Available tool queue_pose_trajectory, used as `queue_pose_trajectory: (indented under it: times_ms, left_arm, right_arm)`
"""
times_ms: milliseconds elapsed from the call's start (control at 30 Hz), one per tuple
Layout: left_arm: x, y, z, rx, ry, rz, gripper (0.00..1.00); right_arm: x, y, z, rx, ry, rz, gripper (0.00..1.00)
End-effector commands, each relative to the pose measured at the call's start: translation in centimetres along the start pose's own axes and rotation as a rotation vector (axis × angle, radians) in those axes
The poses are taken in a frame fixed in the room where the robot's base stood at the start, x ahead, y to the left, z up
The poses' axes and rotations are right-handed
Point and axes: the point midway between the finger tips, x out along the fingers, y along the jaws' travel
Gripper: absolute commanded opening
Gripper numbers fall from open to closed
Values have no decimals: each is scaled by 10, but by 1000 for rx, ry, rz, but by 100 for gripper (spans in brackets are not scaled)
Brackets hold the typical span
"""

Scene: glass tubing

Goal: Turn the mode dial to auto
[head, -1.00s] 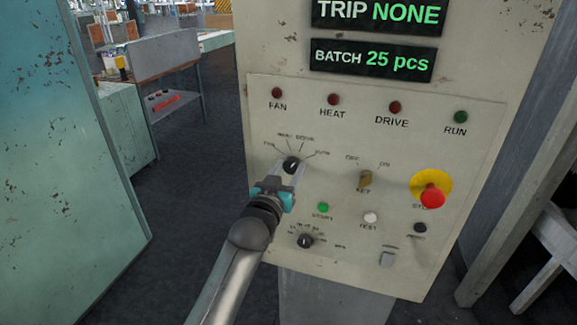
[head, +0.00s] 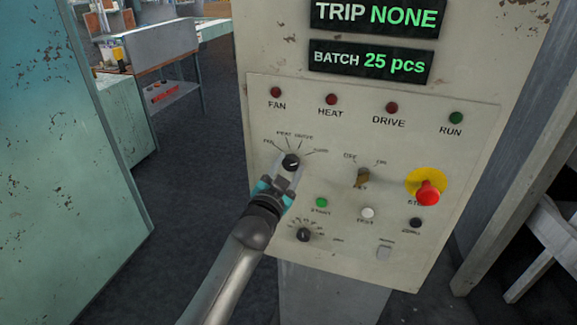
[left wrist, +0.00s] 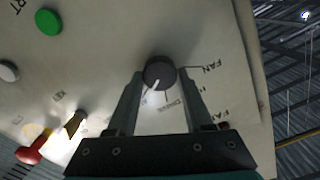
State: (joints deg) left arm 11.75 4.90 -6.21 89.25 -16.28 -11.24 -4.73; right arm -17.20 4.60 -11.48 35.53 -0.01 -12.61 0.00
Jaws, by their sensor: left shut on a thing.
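The mode dial (head: 291,161) is a round black knob with a white pointer line, on the beige panel. The labels around it read FAN, HEAT, DRIVE and one at the right that looks like AUTO. My left gripper (head: 288,170) is shut on the dial, one finger on each side. In the left wrist view the dial (left wrist: 159,72) sits between the fingertips of my left gripper (left wrist: 158,80). Its pointer is past the DRIVE mark, on the side away from FAN. The last label is hidden there. My right gripper is not in view.
Near the dial are a key switch (head: 362,177), a green START button (head: 321,202), a lower dial (head: 303,235) and a red stop button (head: 428,193) on yellow. Displays (head: 370,63) sit above. A teal cabinet (head: 60,170) stands left, with open floor between.

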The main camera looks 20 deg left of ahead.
Motion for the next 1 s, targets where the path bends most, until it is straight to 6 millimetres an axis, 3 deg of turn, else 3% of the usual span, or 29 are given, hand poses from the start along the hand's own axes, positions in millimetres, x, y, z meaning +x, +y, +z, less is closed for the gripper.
queue_pose_trajectory:
  times_ms: [367,400,633,1000]
  left_arm:
    - [0,0,0,11,0,0,0]
    - [0,0,0,11,0,0,56]
    - [0,0,0,8,0,0,82]
    - [-5,0,1,7,0,0,82]
  right_arm:
    - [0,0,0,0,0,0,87]
    - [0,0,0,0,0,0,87]
    - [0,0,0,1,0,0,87]
    - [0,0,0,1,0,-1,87]
